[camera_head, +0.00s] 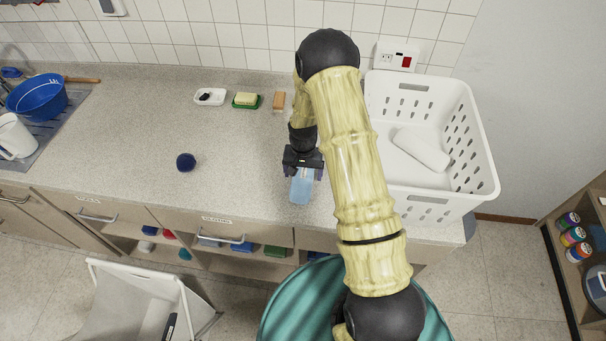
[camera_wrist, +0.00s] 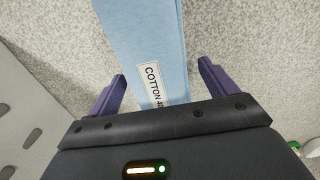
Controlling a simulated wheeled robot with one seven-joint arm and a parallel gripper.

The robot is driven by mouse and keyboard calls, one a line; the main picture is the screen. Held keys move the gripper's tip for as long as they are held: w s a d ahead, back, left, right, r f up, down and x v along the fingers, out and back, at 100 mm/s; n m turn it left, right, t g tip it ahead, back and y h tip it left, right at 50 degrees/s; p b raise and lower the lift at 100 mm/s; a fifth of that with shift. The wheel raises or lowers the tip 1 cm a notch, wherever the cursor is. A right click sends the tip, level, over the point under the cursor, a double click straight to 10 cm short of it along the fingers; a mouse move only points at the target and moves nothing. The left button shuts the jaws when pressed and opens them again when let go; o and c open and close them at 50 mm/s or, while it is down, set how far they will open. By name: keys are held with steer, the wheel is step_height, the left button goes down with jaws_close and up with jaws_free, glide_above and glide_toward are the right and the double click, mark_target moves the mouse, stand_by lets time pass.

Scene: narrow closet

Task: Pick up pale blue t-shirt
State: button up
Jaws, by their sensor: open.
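The pale blue t-shirt (camera_head: 301,187) is a small folded bundle on the speckled grey counter, just left of the white basket. In the wrist view the t-shirt (camera_wrist: 148,50) is a light blue strip with a white label reading "COTTON". My gripper (camera_head: 302,172) is over the t-shirt, pointing down. In the wrist view my gripper (camera_wrist: 163,85) is open, with one purple finger on each side of the t-shirt. There is a visible gap between each finger and the cloth. The t-shirt's near end is hidden behind the gripper body.
A white laundry basket (camera_head: 478,150) holding a white rolled item (camera_head: 421,150) stands to the right. A dark blue ball (camera_head: 186,162) lies to the left. A soap dish (camera_head: 209,97), a sponge (camera_head: 246,100) and a brown block (camera_head: 279,101) sit behind.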

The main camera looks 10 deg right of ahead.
mark_target(304, 169)
steer(key=shift+c, duration=0.5)
steer(key=c, duration=1.1)
steer(key=shift+d+r, duration=0.1)
steer(key=shift+r, duration=0.05)
step_height(304, 169, up, 10)
steer(key=b, duration=0.3)
